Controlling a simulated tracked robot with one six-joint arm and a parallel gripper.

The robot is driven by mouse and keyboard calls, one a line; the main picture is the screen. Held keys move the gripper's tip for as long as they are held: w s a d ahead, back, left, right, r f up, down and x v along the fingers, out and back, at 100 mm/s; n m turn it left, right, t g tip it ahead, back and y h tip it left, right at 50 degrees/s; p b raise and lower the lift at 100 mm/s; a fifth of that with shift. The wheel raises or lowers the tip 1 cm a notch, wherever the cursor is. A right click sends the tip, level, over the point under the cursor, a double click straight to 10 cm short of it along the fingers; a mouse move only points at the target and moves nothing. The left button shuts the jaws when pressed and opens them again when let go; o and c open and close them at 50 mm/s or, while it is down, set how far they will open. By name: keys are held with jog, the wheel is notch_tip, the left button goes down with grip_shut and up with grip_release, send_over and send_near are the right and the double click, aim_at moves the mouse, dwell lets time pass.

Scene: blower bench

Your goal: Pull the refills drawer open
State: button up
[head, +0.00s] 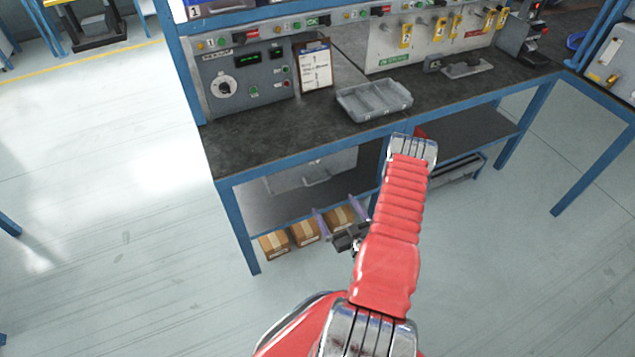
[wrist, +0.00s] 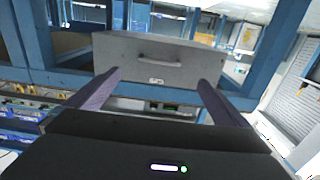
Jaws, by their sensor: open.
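The grey drawer (head: 338,163) hangs under the workbench top in the head view, left of my arm. In the wrist view the drawer front (wrist: 115,62) faces me, with a bar handle (wrist: 160,63) and a small white label below it, too small to read. My gripper (head: 333,203) is open, its two purple fingers pointing towards the drawer. In the wrist view my gripper (wrist: 157,76) has its fingers spread wide, with the handle beyond and between them. The fingers look empty and apart from the handle. My arm hides the space right of the drawer.
The blue-framed workbench (head: 260,150) carries a grey tray (head: 375,108), a clipboard (head: 315,68) and a control panel (head: 240,82). Cardboard boxes (head: 305,232) stand low beneath it, near my gripper. A blue leg (head: 240,230) stands to the left. Floor on the left is clear.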

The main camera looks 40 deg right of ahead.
aim_at(319, 181)
jog(key=shift+w, duration=0.1)
jog(key=x, duration=1.3)
jog(key=shift+w+d+f, duration=0.1)
jog(key=shift+w+d, duration=0.05)
jog(key=shift+w, duration=0.15)
